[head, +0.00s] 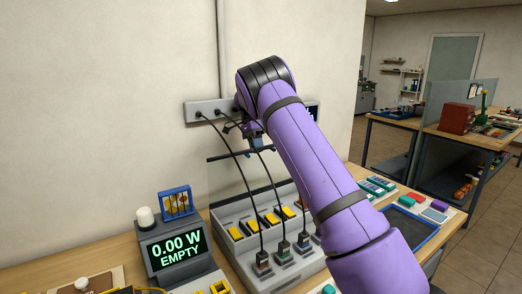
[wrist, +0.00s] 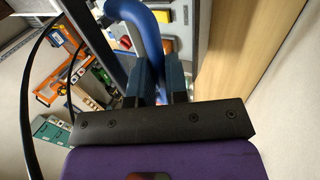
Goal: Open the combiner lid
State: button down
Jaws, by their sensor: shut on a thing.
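The combiner (head: 290,262) is a grey sloped box on the bench, with a row of yellow switches and black cables plugged into its front. Its clear lid (head: 226,180) with a dark edge bar stands raised at the back of the box, over the uncovered switches. My gripper (head: 259,142) is at the lid's upper edge, partly hidden by my purple arm. In the wrist view, my gripper's dark fingers (wrist: 163,82) are shut on a curved blue handle (wrist: 148,38).
A display (head: 178,250) reading "0.00 W EMPTY" stands left of the combiner. A grey socket strip (head: 203,110) on the wall feeds hanging black cables. A blue-edged tray (head: 410,226) and small coloured blocks (head: 378,185) lie to the right.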

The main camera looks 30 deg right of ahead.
jog(key=shift+w+a+f, duration=0.15)
jog(key=shift+w+f, duration=0.25)
jog(key=shift+f, duration=0.05)
jog(key=c, duration=1.1)
grip_release()
jog(key=shift+w+f, duration=0.1)
jog(key=shift+r, duration=0.2)
jog(key=shift+r, duration=0.1)
jog(key=v, duration=0.7)
jog(key=shift+w, duration=0.1)
jog(key=shift+r, duration=0.15)
